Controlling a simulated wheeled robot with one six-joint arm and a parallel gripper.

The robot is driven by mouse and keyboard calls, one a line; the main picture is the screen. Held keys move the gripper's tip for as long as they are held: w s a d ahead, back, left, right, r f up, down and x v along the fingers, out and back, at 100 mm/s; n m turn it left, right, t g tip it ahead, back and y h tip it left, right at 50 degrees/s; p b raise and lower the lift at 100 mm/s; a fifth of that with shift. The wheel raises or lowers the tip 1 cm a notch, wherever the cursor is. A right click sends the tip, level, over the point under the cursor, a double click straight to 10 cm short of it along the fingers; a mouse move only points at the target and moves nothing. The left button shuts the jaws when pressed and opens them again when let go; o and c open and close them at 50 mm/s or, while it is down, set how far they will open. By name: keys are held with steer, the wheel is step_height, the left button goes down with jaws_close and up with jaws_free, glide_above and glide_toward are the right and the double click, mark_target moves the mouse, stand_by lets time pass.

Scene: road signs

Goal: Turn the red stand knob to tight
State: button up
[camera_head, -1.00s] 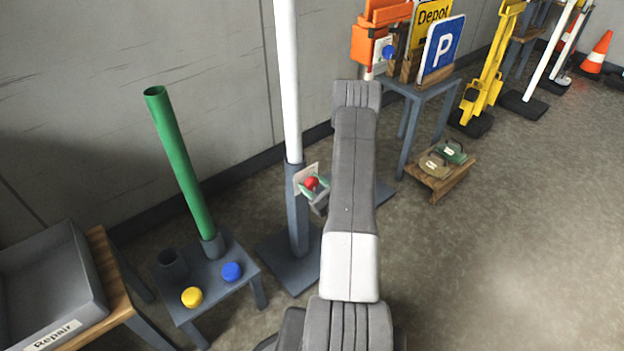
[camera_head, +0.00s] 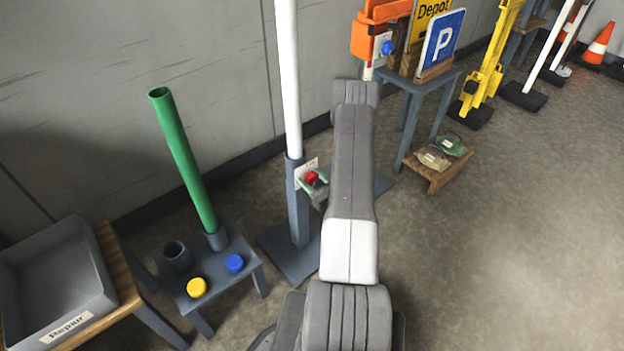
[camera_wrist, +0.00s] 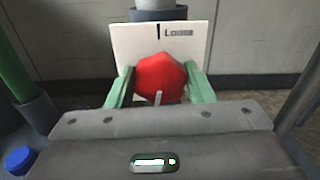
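The red knob (camera_wrist: 161,77) sits in the middle of the wrist view, in front of a white plate (camera_wrist: 124,42) with a dark mark at its top and a label that seems to read "Loose". A pale pointer mark on the knob points down. My gripper (camera_wrist: 161,84) has its two green fingers on either side of the knob. They look open around it, with little room; contact is unclear. In the head view the knob (camera_head: 311,178) and plate are on the grey stand (camera_head: 299,219), which holds a white pole (camera_head: 288,80).
A low table (camera_head: 215,284) on the left carries a green tube (camera_head: 184,158), a yellow cap (camera_head: 197,288) and a blue cap (camera_head: 234,263). A sign table (camera_head: 411,100) is to the right. Floor at right is clear.

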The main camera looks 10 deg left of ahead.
steer(key=shift+o, duration=1.4)
steer(key=p+v, duration=0.1)
steer(key=v, duration=1.2)
steer(key=shift+s+d, duration=0.25)
steer(key=shift+d, duration=0.05)
